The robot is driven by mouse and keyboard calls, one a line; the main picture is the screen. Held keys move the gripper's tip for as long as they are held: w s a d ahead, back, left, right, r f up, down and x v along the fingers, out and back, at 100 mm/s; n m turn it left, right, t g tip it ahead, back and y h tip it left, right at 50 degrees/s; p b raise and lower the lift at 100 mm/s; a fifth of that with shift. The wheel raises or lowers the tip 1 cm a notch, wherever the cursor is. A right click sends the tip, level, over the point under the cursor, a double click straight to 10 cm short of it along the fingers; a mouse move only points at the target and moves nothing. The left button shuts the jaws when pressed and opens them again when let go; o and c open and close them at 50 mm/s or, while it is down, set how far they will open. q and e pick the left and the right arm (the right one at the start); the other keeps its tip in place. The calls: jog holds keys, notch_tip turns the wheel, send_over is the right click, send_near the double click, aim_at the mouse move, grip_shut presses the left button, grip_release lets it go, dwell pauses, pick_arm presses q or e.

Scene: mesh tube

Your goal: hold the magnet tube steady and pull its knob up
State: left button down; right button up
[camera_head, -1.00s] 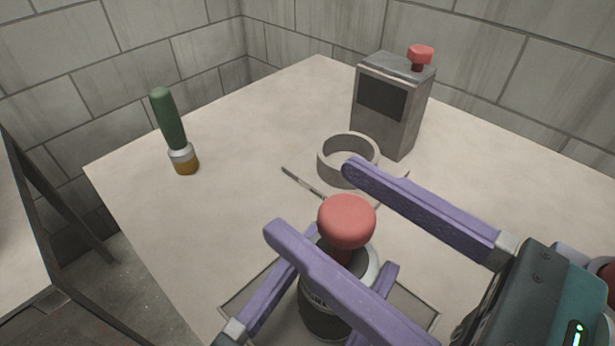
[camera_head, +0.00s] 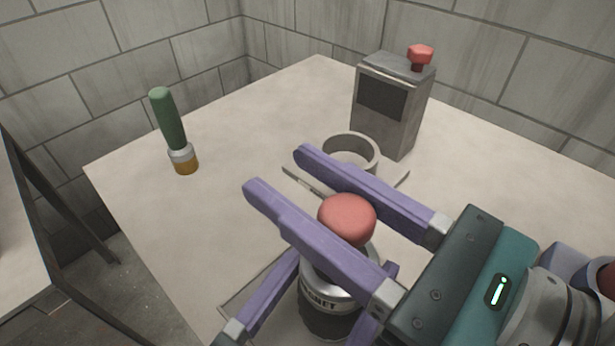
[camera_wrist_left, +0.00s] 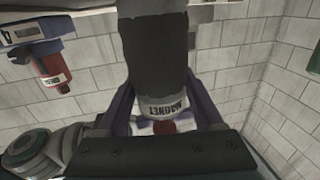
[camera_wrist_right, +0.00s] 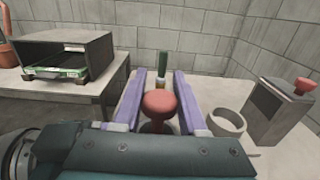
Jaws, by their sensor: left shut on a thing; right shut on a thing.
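The magnet tube (camera_head: 330,317) stands upright at the front of the table, a dark body with a light labelled band and a red knob (camera_head: 347,217) on top. My left gripper (camera_head: 312,300) is shut on the tube's body from the front; the left wrist view shows the tube (camera_wrist_left: 158,72) between its purple fingers. My right gripper (camera_head: 325,205) has one purple finger on each side of the knob and is shut on it, just above the tube. The right wrist view shows the knob (camera_wrist_right: 158,103) between the fingers.
A grey ring (camera_head: 350,147) and a thin metal tool (camera_head: 300,183) lie behind the tube. A grey box with a red knob (camera_head: 392,100) stands at the back right. A green-handled tool (camera_head: 172,130) stands at the left.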

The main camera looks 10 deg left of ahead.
grip_shut()
dwell(0.8)
